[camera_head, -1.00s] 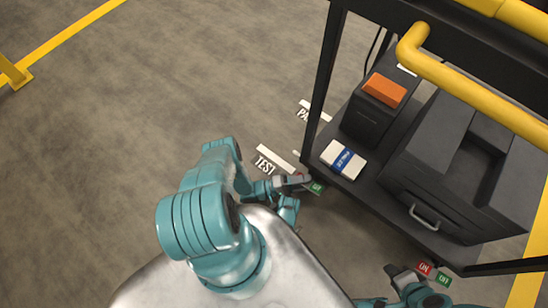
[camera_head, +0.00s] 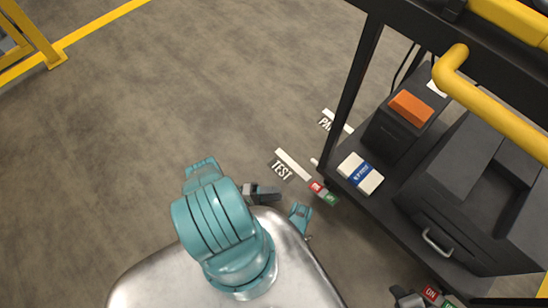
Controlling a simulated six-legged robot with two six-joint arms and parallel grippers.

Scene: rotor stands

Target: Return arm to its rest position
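My teal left arm (camera_head: 220,230) is folded above my pale metal base at the bottom middle. Its dark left gripper (camera_head: 264,193) is beside the base's far edge, left of the red and green labels at the stand's corner and apart from them. No held object shows at it, but its fingers are too small and dark to tell open from shut. Only a dark part of my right gripper (camera_head: 405,298) shows at the bottom edge, left of a red ON label (camera_head: 431,293); its fingers cannot be made out.
A black stand (camera_head: 380,205) with yellow rails (camera_head: 490,100) fills the right side. It carries an orange-topped box (camera_head: 411,108), a white and blue pack (camera_head: 360,174) and a large dark case (camera_head: 440,240). Floor to the left is clear up to a yellow line (camera_head: 100,25).

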